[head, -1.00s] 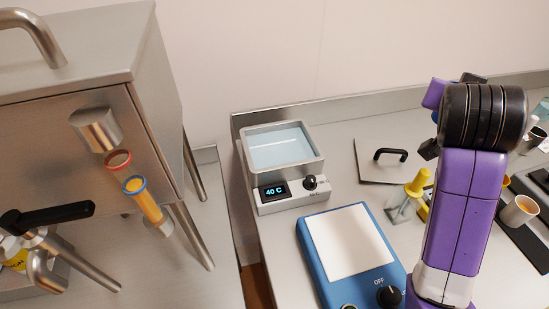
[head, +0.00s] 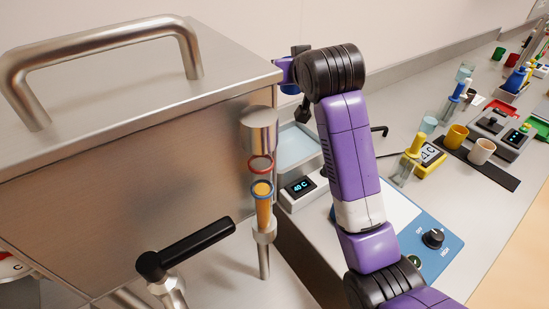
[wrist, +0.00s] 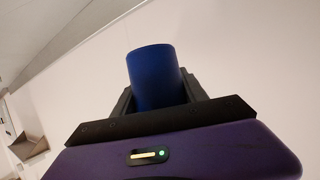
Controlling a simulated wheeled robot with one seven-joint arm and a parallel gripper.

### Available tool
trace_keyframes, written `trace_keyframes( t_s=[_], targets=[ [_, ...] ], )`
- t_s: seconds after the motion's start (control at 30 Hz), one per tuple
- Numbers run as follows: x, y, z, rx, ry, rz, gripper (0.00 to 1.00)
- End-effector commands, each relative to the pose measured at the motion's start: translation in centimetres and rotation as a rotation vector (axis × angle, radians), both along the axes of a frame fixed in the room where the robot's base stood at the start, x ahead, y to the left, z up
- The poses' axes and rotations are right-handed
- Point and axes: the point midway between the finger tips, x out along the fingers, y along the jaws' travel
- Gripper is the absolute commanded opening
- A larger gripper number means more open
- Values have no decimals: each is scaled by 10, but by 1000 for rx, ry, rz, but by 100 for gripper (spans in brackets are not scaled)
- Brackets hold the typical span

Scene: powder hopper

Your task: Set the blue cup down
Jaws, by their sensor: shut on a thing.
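The blue cup (wrist: 155,78) shows in the wrist view, standing out between the two dark fingers of my gripper (wrist: 160,95). The fingers are shut on its sides. Behind it the wrist view shows only pale wall, so I see no surface under the cup. I cannot make out the cup clearly there.
The steel hopper (head: 130,150) with a black-handled valve (head: 185,248) fills the left. A water bath (head: 298,150) stands partly behind my arm. A blue hotplate (head: 425,225) is in front. Cups, including a yellow one (head: 456,135) and a white one (head: 482,151), stand on the right.

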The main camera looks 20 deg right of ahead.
Motion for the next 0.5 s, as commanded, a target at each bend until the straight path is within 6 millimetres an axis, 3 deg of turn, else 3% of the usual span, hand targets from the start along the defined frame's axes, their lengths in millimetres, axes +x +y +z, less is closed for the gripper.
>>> trace_keyframes(
  t_s=[0.17,0.5],
  targets=[
    [0,0,-27,0,7,9,7],
    [0,0,-103,0,6,9,7]
  ],
)
